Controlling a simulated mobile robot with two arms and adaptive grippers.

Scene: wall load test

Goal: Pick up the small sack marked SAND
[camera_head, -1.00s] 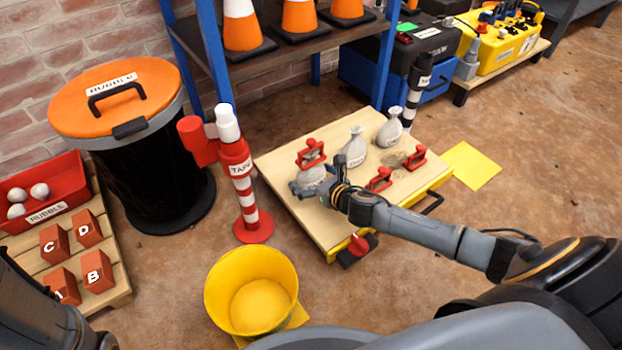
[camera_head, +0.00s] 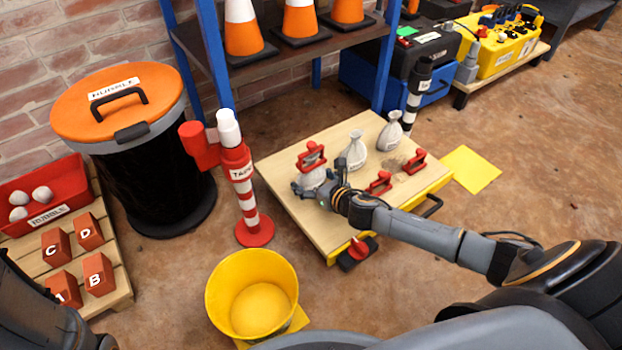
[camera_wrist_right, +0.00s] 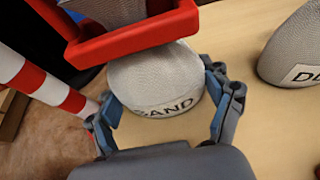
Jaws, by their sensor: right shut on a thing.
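The small grey sack marked SAND (camera_wrist_right: 155,80) stands upright on the wooden board (camera_head: 312,225), its label showing in the right wrist view. A red clamp or handle (camera_head: 311,156) sits across its upper part. My right gripper (camera_head: 312,190) is shut on the sack, and in the right wrist view its fingers (camera_wrist_right: 165,112) press on both sides, low on the sack. The left gripper is out of view; only a part of my left arm shows at the lower left of the head view.
Two other grey sacks (camera_head: 356,151) (camera_head: 390,131) stand farther back on the board, near red handles (camera_head: 380,182). A red-and-white post (camera_head: 243,185) stands close at left. A yellow bucket (camera_head: 252,293) is in front. Open floor lies at right.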

